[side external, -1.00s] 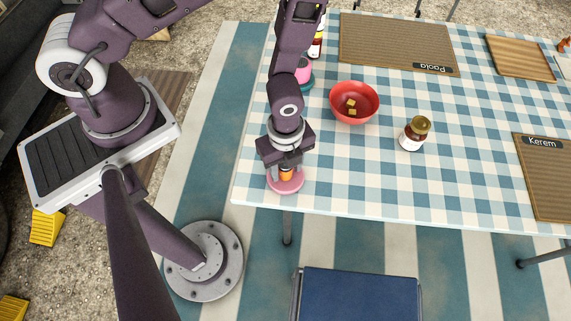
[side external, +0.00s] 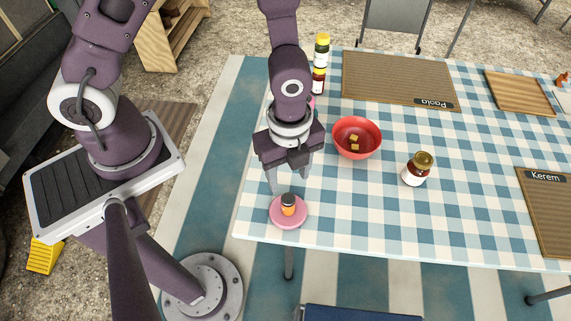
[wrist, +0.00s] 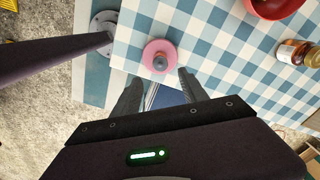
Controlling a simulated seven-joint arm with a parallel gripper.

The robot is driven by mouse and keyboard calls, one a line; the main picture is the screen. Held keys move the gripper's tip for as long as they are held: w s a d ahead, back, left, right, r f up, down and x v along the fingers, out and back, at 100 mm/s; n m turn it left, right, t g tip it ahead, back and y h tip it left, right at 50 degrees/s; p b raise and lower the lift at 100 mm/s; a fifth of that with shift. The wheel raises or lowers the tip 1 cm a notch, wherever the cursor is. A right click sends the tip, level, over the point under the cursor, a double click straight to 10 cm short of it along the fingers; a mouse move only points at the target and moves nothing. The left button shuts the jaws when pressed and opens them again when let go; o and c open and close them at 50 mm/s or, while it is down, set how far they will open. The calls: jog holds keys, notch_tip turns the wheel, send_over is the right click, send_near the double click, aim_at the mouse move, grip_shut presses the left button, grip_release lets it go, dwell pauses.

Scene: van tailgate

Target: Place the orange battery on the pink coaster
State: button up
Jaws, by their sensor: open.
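The orange battery (side external: 288,203) with a dark top stands upright on the pink coaster (side external: 275,217), near the table's front left corner. In the wrist view the battery (wrist: 160,62) is seen from above, inside the round coaster (wrist: 151,46). My gripper (side external: 289,181) is open and empty, raised above and behind the battery, apart from it. In the wrist view its two fingers are spread wide, with the battery beyond the tips.
A red bowl (side external: 372,149) with small yellow cubes stands right of my gripper. A brown jar with a gold lid (side external: 416,170) is further right. Bottles (side external: 321,51) stand at the back left. Placemats (side external: 398,80) lie at the back and right. Checkered cloth between is clear.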

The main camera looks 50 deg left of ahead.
jog(key=a+r+n+t, duration=0.25)
jog(key=r+n, duration=0.25)
jog(key=r, duration=0.4)
jog(key=a+r+n+t, duration=0.1)
jog(key=a+r+n, duration=0.35)
jog(key=r, duration=0.45)
jog(key=s+a+r+n+t, duration=0.2)
jog(key=s+a+r+n, duration=0.2)
jog(key=s+r+n, duration=0.4)
jog(key=n, duration=0.2)
jog(key=shift+s+a+n, duration=0.15)
jog(key=shift+a+n, duration=0.2)
jog(key=shift+r, duration=0.15)
